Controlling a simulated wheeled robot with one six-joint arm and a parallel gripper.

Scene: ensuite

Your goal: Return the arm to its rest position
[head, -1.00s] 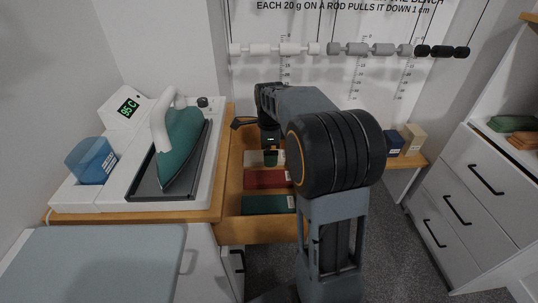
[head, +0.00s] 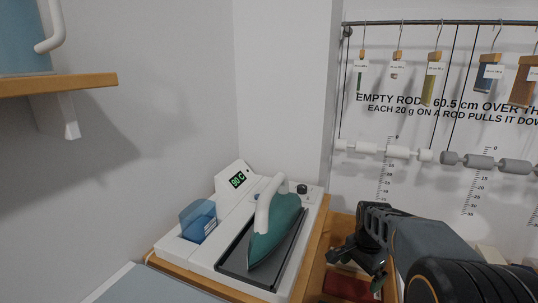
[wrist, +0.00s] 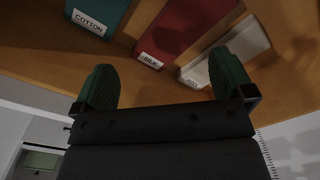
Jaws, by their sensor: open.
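My gripper (head: 357,262) shows in the head view at the lower right, on the end of my dark, bent arm. It is above the wooden drawer, right of the ironing station. In the wrist view my gripper (wrist: 164,62) has its two green-padded fingers wide apart with nothing between them. Beyond the fingers lie a teal block labelled COTTON (wrist: 97,14), a red block labelled SILK (wrist: 183,27) and a pale block (wrist: 240,45) whose label I cannot read. They lie on the wooden drawer floor (wrist: 150,88), apart from the fingers.
A teal iron (head: 275,236) rests on its station, with a blue water tank (head: 197,221) and a lit display (head: 237,180). A wall shelf (head: 60,84) juts out at upper left. Tagged samples (head: 431,82) and weighted rods (head: 396,152) hang at the back right.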

